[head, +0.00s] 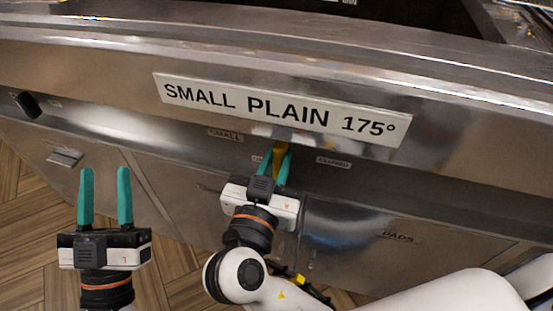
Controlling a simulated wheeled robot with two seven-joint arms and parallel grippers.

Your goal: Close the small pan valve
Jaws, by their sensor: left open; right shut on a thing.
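A yellow valve handle (278,156) sticks out of the steel front just below the sign reading "SMALL PLAIN 175°". I take it for the small pan valve, with small labels on either side of it. My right gripper (278,165) is shut on this handle, its green fingers on both sides. The handle's base is partly hidden by the sign's lower edge and the fingers. My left gripper (105,190) is open and empty, apart from the steel front, over the floor at the lower left.
The steel fryer front (450,180) has a long ledge above the handle. A black knob (28,104) is at far left. Wooden floor (30,230) is free at lower left.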

